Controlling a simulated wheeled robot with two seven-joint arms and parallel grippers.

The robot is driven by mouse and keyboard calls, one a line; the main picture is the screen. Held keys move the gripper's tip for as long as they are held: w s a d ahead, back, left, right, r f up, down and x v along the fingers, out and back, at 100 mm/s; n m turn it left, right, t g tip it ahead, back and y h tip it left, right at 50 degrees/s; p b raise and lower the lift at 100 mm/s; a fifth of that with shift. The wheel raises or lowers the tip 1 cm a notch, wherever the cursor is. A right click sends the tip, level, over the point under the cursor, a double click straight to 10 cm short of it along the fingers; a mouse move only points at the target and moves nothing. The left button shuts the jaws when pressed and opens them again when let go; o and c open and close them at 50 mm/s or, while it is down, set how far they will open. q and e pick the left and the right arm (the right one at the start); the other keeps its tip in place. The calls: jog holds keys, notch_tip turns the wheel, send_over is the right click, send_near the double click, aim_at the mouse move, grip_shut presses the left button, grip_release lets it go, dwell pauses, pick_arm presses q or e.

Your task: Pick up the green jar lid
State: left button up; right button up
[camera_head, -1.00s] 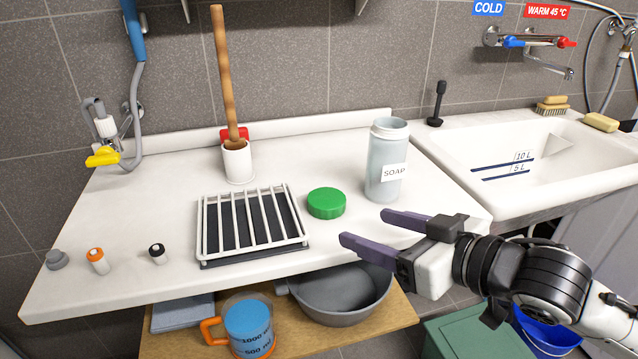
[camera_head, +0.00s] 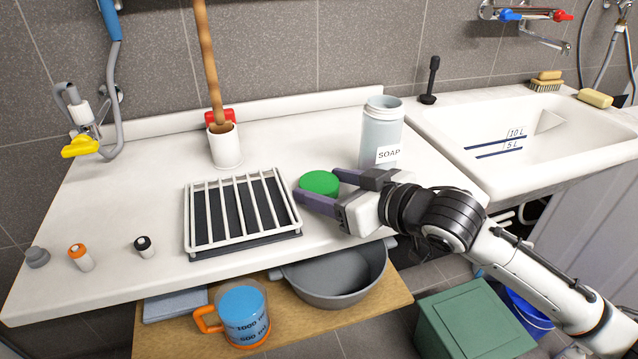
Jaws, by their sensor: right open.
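The green jar lid (camera_head: 320,183) lies flat on the white counter (camera_head: 290,155), between the wire rack and the soap jar. My right gripper (camera_head: 317,186) is open, with its two purple-grey fingers reaching left at the lid. One finger is on the near side of the lid and hides part of its front edge; the other is by its far right side. Whether the fingers touch the lid cannot be told. The soap jar (camera_head: 381,132), open-topped and pale, stands upright just behind the gripper. My left gripper is not in view.
The white wire rack (camera_head: 190,219) stands close to the left of the lid. A white cup (camera_head: 225,149) holds a wooden handle. A sink (camera_head: 550,150) is at the right. A grey basin (camera_head: 337,287) and blue-filled jug (camera_head: 243,314) sit on a lower shelf.

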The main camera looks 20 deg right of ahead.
jog(key=shift+w, duration=0.1)
jog(key=c, duration=0.8)
